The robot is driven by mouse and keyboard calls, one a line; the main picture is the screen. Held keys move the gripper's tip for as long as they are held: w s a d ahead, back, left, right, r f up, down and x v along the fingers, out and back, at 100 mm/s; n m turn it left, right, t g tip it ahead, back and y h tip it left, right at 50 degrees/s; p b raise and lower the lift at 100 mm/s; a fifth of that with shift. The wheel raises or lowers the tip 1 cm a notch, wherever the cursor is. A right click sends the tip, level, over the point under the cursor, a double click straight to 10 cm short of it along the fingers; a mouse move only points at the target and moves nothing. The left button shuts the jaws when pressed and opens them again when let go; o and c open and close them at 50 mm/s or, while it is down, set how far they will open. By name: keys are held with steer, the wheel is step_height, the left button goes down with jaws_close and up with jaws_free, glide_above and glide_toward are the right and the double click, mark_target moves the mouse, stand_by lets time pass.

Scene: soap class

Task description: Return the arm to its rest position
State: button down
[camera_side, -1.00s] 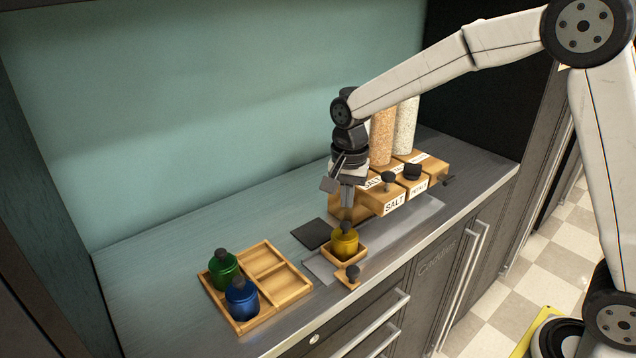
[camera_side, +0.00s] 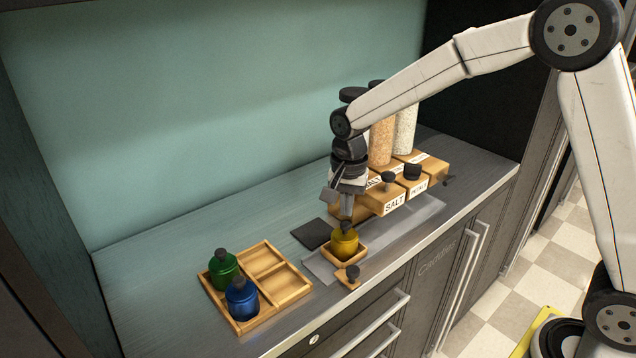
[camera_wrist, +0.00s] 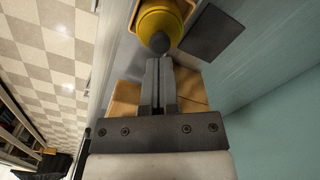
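My gripper (camera_side: 347,214) points down just above the yellow bottle (camera_side: 343,244). In the wrist view its two fingers (camera_wrist: 160,62) are close together, with nothing visible between them. The yellow bottle (camera_wrist: 165,20) shows there just beyond the fingertips, its dark cap facing them. Whether the tips touch the cap is hard to tell. The bottle stands upright in a small wooden box (camera_side: 331,257) with a dark-knobbed piece at its front.
A divided wooden tray (camera_side: 292,292) holds a green bottle (camera_side: 223,272) and a blue bottle (camera_side: 242,301) at its left. A dark square (camera_side: 312,234) lies on the counter.

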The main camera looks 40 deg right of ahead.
steer(key=shift+f, duration=1.15)
steer(key=shift+r, duration=0.2)
stand_by(0.3)
steer(key=shift+r, duration=3.35)
steer(key=s+d+f+n+t, duration=0.1)
steer(key=s+f+n, duration=0.3)
steer(key=s, duration=0.4)
steer(key=s+d+f+n+t, duration=0.1)
steer(key=s+d+f+n, duration=0.1)
steer(key=s+f+n, duration=0.2)
steer(key=s+n, duration=0.3)
steer(key=s, duration=0.1)
steer(key=shift+s+d+f+t, duration=0.15)
steer(key=shift+s+d+t, duration=0.05)
steer(key=shift+s+t, duration=0.1)
